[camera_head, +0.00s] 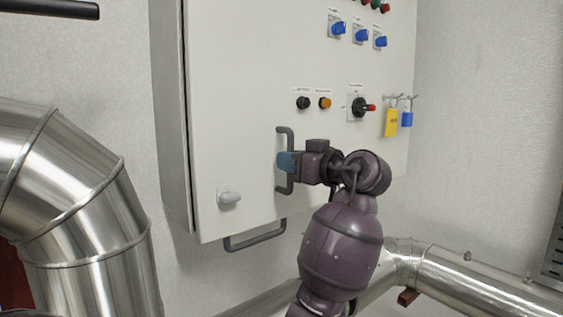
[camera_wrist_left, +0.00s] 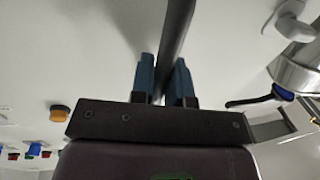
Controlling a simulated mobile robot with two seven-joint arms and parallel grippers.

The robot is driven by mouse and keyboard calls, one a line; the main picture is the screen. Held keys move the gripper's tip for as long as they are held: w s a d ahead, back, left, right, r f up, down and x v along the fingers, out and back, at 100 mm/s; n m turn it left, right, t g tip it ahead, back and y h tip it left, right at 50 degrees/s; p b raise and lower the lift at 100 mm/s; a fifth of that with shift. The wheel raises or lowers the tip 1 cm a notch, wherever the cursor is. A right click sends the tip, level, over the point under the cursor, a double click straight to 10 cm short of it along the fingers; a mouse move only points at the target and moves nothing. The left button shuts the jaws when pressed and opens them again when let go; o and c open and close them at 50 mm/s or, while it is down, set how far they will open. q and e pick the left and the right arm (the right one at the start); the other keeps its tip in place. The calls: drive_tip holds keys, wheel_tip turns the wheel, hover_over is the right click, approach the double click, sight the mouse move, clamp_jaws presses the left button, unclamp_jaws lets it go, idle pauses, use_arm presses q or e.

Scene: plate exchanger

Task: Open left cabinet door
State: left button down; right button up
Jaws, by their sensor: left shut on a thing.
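The pale grey cabinet door (camera_head: 235,90) faces me on the wall and looks flush with the cabinet body (camera_head: 170,110); I see no clear gap. A dark grey vertical bar handle (camera_head: 290,182) sits at its lower middle. My left gripper (camera_head: 285,162) has its blue fingers shut on the handle at mid height. In the left wrist view the handle bar (camera_wrist_left: 176,25) runs between the two blue fingers (camera_wrist_left: 162,80). A light latch knob (camera_head: 229,198) sits at the door's lower left. My right gripper is not in view.
A large metal duct (camera_head: 75,200) bends at the left. Another pipe (camera_head: 480,285) runs along the lower right. A grey bar (camera_head: 255,240) hangs under the cabinet. Blue switches (camera_head: 361,36), a rotary switch (camera_head: 360,106) and a yellow tag (camera_head: 391,122) are on the right.

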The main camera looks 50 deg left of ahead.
use_arm(q)
drive_tip(key=w+d+b, duration=0.2)
drive_tip(key=w+d, duration=0.1)
drive_tip(key=d, duration=0.9)
drive_tip(key=w+d+b, duration=0.2)
drive_tip(key=w+d, duration=0.1)
drive_tip(key=d, duration=1)
drive_tip(key=shift+r, duration=0.15)
drive_tip(key=c, duration=1.1)
unclamp_jaws()
drive_tip(key=d, duration=0.2)
drive_tip(key=d+b, duration=0.1)
drive_tip(key=d, duration=0.4)
drive_tip(key=shift+w+d, duration=0.3)
drive_tip(key=shift+w, duration=0.05)
